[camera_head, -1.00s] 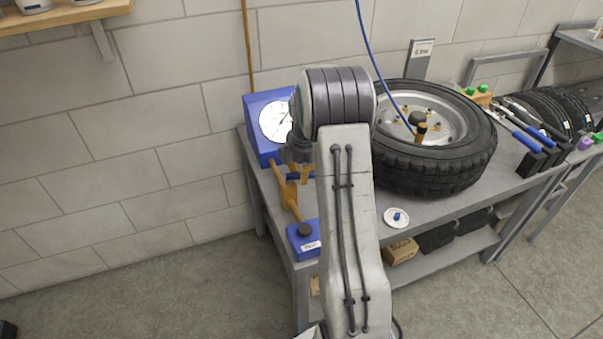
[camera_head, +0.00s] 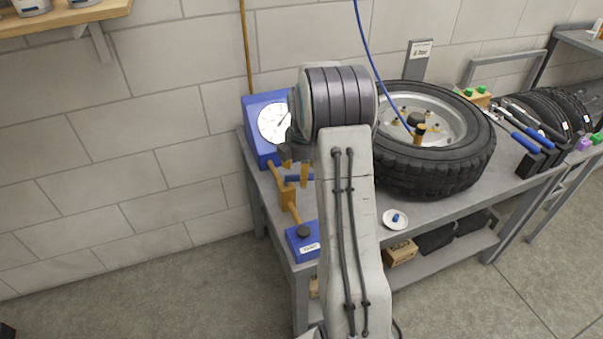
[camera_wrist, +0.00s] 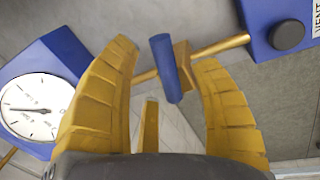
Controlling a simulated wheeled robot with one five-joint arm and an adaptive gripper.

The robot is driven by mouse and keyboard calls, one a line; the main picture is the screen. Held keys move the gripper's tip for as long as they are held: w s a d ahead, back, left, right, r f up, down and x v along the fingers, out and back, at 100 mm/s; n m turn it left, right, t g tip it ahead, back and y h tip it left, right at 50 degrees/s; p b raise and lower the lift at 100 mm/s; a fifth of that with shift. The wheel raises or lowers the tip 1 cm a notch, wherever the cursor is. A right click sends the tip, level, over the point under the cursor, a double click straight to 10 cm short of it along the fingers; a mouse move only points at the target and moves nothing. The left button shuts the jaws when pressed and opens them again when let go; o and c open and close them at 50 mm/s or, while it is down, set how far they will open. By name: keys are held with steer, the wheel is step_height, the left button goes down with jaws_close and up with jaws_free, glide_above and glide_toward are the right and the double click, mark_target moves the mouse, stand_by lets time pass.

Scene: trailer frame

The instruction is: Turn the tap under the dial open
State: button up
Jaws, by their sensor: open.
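The dial (camera_head: 273,122) is a white round face on a blue box at the left end of the bench; it also shows in the wrist view (camera_wrist: 35,107). Below it, a brass pipe (camera_head: 289,205) carries the tap's blue handle (camera_head: 297,178). In the wrist view the blue handle (camera_wrist: 165,68) lies crosswise to the pipe (camera_wrist: 220,46). My gripper (camera_wrist: 165,57) is open, its yellow fingers on either side of the handle. A gap shows on each side; I cannot tell the depth between them. My arm partly hides the gripper in the head view.
A blue box with a black knob (camera_head: 304,232), labelled VENT in the wrist view, sits at the pipe's near end. A large tyre (camera_head: 440,170) lies right of my arm. A small white dish (camera_head: 396,220) stands near the bench's front edge. A wall is behind.

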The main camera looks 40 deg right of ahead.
step_height(320, 180, up, 10)
steer(key=s+a, duration=0.1)
steer(key=shift+s, duration=0.4)
steer(key=shift+c, duration=0.2)
